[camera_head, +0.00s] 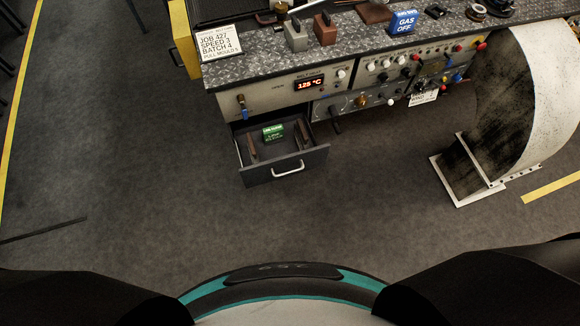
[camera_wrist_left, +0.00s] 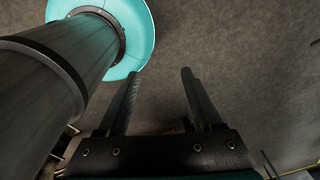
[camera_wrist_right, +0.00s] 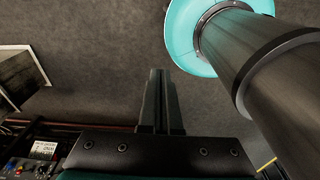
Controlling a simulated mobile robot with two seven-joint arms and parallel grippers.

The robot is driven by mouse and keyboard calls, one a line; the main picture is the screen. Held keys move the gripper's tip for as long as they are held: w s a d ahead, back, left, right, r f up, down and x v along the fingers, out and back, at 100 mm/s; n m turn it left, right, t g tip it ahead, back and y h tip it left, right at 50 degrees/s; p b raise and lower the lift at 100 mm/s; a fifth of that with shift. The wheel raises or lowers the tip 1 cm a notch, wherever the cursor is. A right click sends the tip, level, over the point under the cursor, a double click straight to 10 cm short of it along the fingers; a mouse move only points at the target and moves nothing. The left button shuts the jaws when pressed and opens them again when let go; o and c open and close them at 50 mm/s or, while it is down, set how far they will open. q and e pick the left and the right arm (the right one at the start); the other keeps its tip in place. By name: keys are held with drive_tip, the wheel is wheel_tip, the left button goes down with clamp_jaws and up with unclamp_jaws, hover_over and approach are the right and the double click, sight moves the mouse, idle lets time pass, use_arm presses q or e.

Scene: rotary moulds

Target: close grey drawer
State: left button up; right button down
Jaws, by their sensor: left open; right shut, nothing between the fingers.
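The grey drawer (camera_head: 286,167) is pulled out below the left end of the workbench in the head view. Its front carries a pale handle (camera_head: 288,168). Inside lie a green label (camera_head: 273,131) and some brown pieces. My left gripper (camera_wrist_left: 158,72) is open and empty in the left wrist view, over grey floor. My right gripper (camera_wrist_right: 157,72) is shut with nothing in it, also over floor in the right wrist view. Neither gripper shows in the head view, and neither touches the drawer.
The workbench (camera_head: 250,66) has a metal top with signs, blocks and tools. Its front panel (camera_head: 390,85) carries knobs and a temperature display (camera_head: 310,84). A large pale curved drum part (camera_head: 530,90) stands at the right on a white frame (camera_head: 468,198). The floor before the drawer is clear.

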drive_tip(key=w+f+m+t+b, duration=0.3)
drive_tip(key=w+f+m+b, duration=0.15)
drive_tip(key=w+b, duration=0.35)
use_arm(q)
drive_tip(key=w+f+t+b, duration=0.1)
drive_tip(key=w+f+b, duration=0.6)
drive_tip(key=f+b, duration=0.6)
drive_tip(key=w+f+b, duration=0.7)
drive_tip(key=f+b, duration=0.5)
drive_tip(key=f, duration=0.1)
use_arm(e)
drive_tip(key=m+t+y, duration=0.4)
drive_tip(key=m+t, duration=0.6)
drive_tip(key=m, duration=0.3)
approach(312, 152)
drive_tip(key=b+x, duration=0.5)
drive_tip(key=shift+s+f, duration=0.15)
drive_tip(key=shift+f, duration=0.25)
use_arm(q)
drive_tip(key=w+d+r, duration=0.2)
drive_tip(key=w+r, duration=0.1)
drive_tip(key=r, duration=0.3)
drive_tip(key=w+d+r+t+b, duration=0.1)
drive_tip(key=w+r, duration=0.2)
drive_tip(key=r, duration=0.3)
drive_tip(key=shift+d+t, duration=0.3)
drive_tip(key=shift+d, duration=0.1)
use_arm(e)
drive_tip(key=shift+w+a, duration=0.15)
drive_tip(key=shift+w, duration=0.65)
